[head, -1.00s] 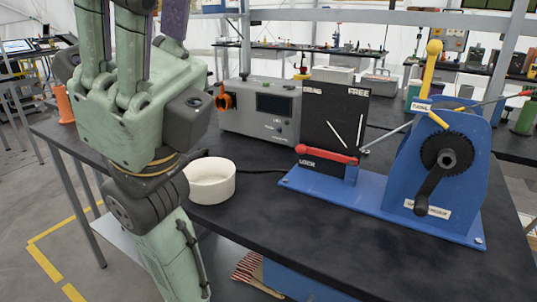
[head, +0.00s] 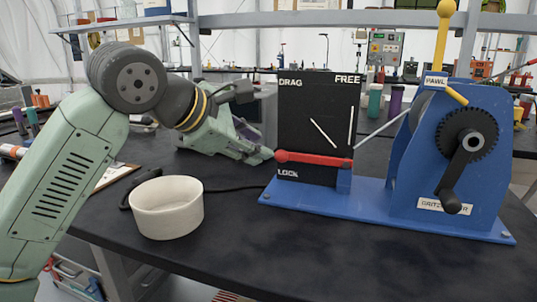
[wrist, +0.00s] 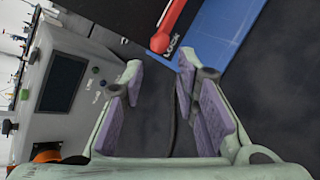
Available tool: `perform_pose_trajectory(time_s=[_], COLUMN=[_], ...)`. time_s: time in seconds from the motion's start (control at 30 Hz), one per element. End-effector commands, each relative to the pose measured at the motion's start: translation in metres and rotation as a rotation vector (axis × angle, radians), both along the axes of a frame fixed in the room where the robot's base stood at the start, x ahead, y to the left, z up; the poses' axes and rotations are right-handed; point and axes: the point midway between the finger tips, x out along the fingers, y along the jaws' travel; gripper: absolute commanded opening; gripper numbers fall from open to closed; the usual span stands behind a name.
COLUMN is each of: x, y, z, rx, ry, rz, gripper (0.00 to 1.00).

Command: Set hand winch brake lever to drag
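The hand winch (head: 450,150) stands on a blue base plate, with a black panel (head: 305,110) marked DRAG at upper left, FREE at upper right and LOCK at lower left. The red brake lever (head: 318,159) lies nearly level, its knobbed end pointing left, just above the LOCK mark. It also shows at the top of the wrist view (wrist: 170,25). My gripper (head: 262,155) is at the left end of the lever, close to the knob; I cannot tell in the head view whether they touch. In the wrist view my gripper (wrist: 158,75) has its fingers apart with nothing between them, and the knob lies just beyond the fingertips.
A white round bowl (head: 167,208) stands on the black table (head: 250,240) left of the winch. A grey instrument box (wrist: 65,85) is beside my gripper. A yellow pawl lever (head: 446,40) and a black crank (head: 460,170) are on the winch's right part.

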Motion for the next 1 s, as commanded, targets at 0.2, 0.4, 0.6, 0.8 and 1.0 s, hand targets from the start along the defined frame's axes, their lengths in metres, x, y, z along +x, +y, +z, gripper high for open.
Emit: perform_pose_trajectory(time_s=[0.2, 0.4, 0.6, 0.8, 1.0], x=[0.026, 0.041, 0.045, 0.045, 0.045], y=[-0.023, -0.034, -0.037, -0.037, -0.037], z=[-0.023, -0.036, -0.039, -0.039, -0.039], rx=[-0.001, -0.003, -0.004, -0.004, -0.004], ry=[0.001, 0.001, -0.001, -0.001, -0.001], rz=[-0.004, -0.001, -0.002, -0.002, -0.002], gripper=[0.28, 0.28, 0.28, 0.26, 0.13])
